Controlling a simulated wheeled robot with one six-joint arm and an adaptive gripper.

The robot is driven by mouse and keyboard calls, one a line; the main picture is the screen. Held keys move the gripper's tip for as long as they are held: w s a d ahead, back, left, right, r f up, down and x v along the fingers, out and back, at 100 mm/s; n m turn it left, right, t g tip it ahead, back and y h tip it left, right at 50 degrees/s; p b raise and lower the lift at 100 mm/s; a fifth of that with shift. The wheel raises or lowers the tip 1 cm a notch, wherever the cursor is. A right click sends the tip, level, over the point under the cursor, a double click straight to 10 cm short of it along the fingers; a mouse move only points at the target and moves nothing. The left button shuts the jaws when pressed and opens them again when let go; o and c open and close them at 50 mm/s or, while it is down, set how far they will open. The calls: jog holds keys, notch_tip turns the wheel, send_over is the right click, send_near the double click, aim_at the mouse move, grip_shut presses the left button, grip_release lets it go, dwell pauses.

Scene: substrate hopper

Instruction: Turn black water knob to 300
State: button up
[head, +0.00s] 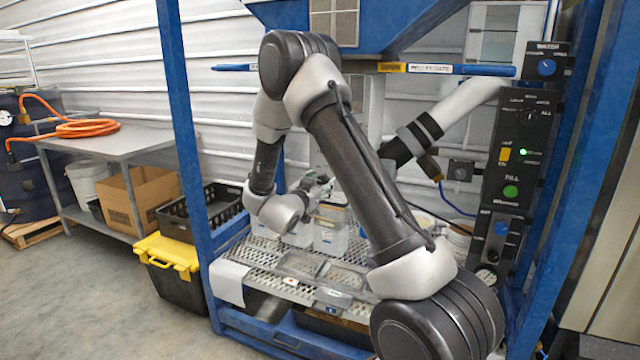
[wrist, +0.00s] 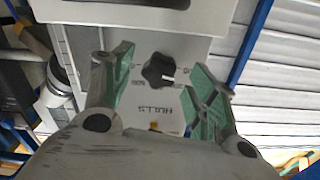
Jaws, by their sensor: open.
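In the wrist view a black lobed knob (wrist: 158,70) sits on a light grey panel (wrist: 190,25). Upside-down lettering beside it appears to read HULLS, not water. My gripper (wrist: 163,61) is open, with one green-padded finger on each side of the knob and visible gaps to it. Whether the fingertips reach the knob's depth is unclear. The knob's small scale marks are too blurred to read. In the head view my gripper (head: 320,186) is small and partly hidden among my arm and the bins. A box apparently labelled WATER there carries a blue knob (head: 547,67).
A black control panel (head: 515,150) with lit green parts stands at the right. Blue frame posts (head: 187,150) flank the work area. A perforated metal shelf (head: 255,258) holds clear bins below my gripper. A yellow-lidded tote (head: 165,252) stands on the floor at left.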

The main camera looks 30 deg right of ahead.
jog(key=shift+w+d, duration=0.2)
jog(key=shift+d, duration=0.1)
jog(key=c, duration=1)
jog(key=shift+c, duration=0.2)
jog(key=m, duration=0.4)
jog(key=shift+m, duration=1.8)
